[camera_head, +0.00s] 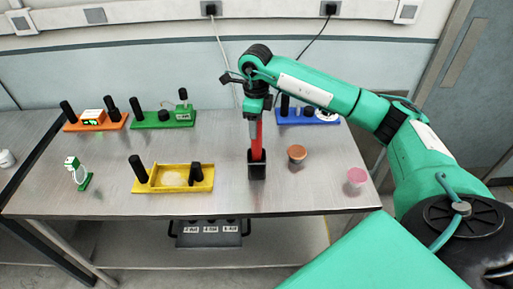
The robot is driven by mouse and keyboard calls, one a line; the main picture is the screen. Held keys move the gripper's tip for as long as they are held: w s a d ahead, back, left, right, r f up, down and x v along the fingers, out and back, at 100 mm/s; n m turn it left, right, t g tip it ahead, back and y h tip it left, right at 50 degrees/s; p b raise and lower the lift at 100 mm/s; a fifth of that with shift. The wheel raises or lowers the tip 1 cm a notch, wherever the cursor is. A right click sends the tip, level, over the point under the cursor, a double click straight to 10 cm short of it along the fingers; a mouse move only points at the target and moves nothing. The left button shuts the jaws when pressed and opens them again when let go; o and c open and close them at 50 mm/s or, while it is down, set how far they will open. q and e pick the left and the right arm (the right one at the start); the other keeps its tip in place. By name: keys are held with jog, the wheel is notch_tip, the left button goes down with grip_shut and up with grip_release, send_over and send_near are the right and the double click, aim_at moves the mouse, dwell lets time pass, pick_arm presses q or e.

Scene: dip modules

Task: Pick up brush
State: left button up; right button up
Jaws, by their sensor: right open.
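A red-handled tool, which looks like the brush (256,147), stands upright in a small black holder (257,171) near the middle of the table. Its lower end is hidden in the holder. My right gripper (254,117) comes down from above at the top of the red handle. It is open, with its fingers close around or beside the handle; I cannot tell if they touch it. My left gripper is not in view.
A yellow tray module (205,186) is left of the holder, and orange (83,126), green (150,125) and blue (292,121) modules line the back. A brown cup (297,152) and a pink cup (357,176) stand to the right. A small green stand (86,183) is at the left.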

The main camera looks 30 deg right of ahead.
notch_tip(320, 180, down, 3)
jog(key=shift+s+r+p, duration=0.1)
jog(key=shift+s+p, duration=0.05)
jog(key=shift+p, duration=0.25)
jog(key=c, duration=1)
jog(key=shift+c, duration=0.2)
jog(key=shift+r, duration=0.1)
notch_tip(320, 180, up, 10)
jog(key=b, duration=0.3)
jog(key=shift+r, duration=0.1)
notch_tip(320, 180, up, 10)
jog(key=shift+f, duration=0.2)
